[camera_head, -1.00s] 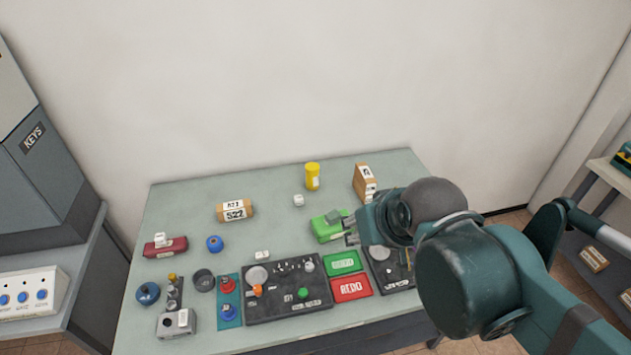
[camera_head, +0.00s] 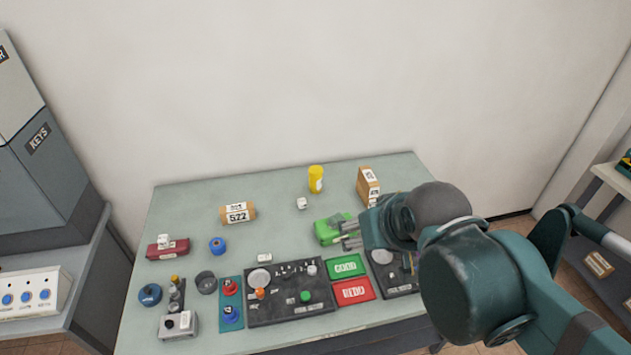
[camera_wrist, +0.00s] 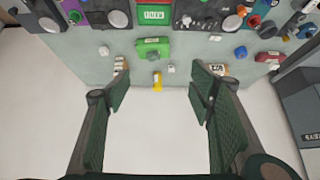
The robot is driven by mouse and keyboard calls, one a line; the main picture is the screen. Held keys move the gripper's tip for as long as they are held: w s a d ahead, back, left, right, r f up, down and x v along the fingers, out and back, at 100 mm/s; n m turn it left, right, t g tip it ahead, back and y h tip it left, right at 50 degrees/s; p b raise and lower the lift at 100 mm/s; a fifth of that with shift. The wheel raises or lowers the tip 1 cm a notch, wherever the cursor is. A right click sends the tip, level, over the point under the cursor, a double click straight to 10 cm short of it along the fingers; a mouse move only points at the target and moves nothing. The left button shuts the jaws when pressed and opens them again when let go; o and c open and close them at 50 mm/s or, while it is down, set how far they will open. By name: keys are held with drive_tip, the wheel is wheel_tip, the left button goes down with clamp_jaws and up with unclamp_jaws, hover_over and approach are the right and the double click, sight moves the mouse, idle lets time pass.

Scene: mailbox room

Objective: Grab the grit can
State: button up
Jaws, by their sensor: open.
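A yellow can (camera_head: 316,179), the likely grit can, stands upright near the back edge of the table. It also shows in the wrist view (camera_wrist: 157,81), small and between the fingers in the picture. My gripper (camera_head: 351,234) is open and empty, above the right part of the table and nearer the front than the can. In the wrist view its two fingers (camera_wrist: 158,75) are wide apart. A green object (camera_head: 330,229) lies beside the fingertips in the head view, and my gripper partly covers it. No label on the can is readable.
A tan box (camera_head: 367,186) stands right of the can, and a small white cube (camera_head: 302,203) lies left of it. A parcel marked 522 (camera_head: 238,213) lies farther left. Dark panels (camera_head: 290,310) and green and red plates (camera_head: 347,267) fill the table's front.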

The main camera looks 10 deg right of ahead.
drive_tip(key=m+g+h+b, duration=0.1)
drive_tip(key=m+h+b, duration=0.15)
drive_tip(key=b, duration=0.25)
hover_over(315, 173)
drive_tip(key=s, duration=1.2)
wheel_tip(315, 173, down, 12)
drive_tip(key=shift+m+g, duration=0.3)
drive_tip(key=shift+m, duration=0.65)
drive_tip(key=w+f, duration=0.3)
drive_tip(key=f, duration=0.1)
drive_tip(key=w+f, duration=0.3)
drive_tip(key=f, duration=0.1)
drive_tip(key=w+f+b, duration=0.1)
drive_tip(key=w+f, duration=0.3)
drive_tip(key=shift+a+f, duration=0.25)
drive_tip(key=shift+w+f, duration=0.4)
drive_tip(key=shift+f, duration=0.15)
